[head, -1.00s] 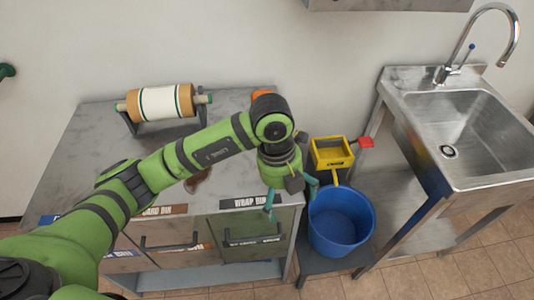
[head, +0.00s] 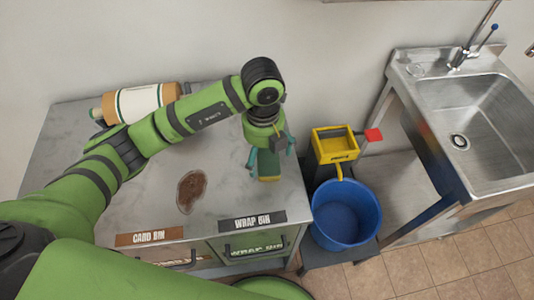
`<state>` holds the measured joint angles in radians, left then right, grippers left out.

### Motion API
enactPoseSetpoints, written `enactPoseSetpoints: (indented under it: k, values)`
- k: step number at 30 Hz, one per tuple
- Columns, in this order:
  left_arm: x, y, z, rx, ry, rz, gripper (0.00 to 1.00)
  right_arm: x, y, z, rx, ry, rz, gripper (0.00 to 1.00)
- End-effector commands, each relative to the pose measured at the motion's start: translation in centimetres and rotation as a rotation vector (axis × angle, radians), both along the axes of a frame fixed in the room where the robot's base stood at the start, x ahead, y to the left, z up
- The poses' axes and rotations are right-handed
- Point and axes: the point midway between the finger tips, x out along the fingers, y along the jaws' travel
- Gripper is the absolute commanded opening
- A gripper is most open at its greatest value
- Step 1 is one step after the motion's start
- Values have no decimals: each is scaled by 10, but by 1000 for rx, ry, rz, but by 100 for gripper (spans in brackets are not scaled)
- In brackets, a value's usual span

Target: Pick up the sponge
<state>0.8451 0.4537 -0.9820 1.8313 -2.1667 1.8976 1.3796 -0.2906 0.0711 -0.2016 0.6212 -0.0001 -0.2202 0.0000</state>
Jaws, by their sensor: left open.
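The gripper hides the sponge's upper part. I cannot tell whether the fingers touch it. My right gripper is out of view; only green parts of my body show at the bottom.
A brown stain (head: 191,191) lies on the counter. Right of the counter are a yellow wringer (head: 335,146), a blue bucket (head: 345,215) and a steel sink (head: 470,130). Bins labelled card (head: 150,237) and wrap (head: 252,220) are in front.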

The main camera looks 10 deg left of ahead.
Motion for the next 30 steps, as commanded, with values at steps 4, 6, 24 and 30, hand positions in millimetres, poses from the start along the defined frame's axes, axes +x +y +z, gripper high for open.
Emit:
enactPoseSetpoints:
  k: [4, 6, 24, 30]
  values:
    - [5, 3, -18, 2, 7, 3, 100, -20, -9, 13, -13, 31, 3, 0]
    - [8, 5, -28, 3, 5, 2, 100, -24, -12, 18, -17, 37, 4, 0]
    - [9, 4, -49, 0, -1, -1, 68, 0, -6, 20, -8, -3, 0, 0]
    - [9, 4, -49, 0, -1, 0, 65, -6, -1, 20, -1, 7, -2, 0]
